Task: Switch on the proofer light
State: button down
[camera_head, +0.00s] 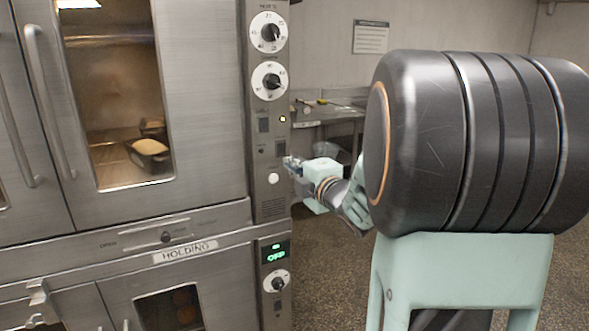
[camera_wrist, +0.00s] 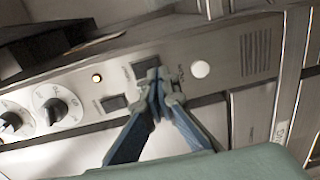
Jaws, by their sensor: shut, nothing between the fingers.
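A steel control panel (camera_head: 268,90) runs down the right side of the upper cabinet. It has two dark rocker switches: one (camera_head: 264,125) beside a glowing amber lamp (camera_head: 282,119), the other (camera_head: 280,148) lower and to the right. Their labels are too small to read. In the wrist view, my gripper (camera_wrist: 162,80) is shut and empty, its tips over the edge of the second switch (camera_wrist: 147,67) and partly hiding it. I cannot tell whether they touch. The first switch (camera_wrist: 115,103) is left of the fingers. In the head view, my gripper (camera_head: 290,163) is beside the panel.
Two white dials (camera_head: 268,32) (camera_head: 272,81) sit above the switches, and a white round button (camera_head: 273,179) sits below. The upper cabinet's window (camera_head: 118,90) shows loaves in a warm-lit interior.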

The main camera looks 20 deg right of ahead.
jog(key=s+f, duration=0.1)
jog(key=s, duration=0.9)
jog(key=shift+d, duration=0.15)
jog(key=shift+d, duration=0.1)
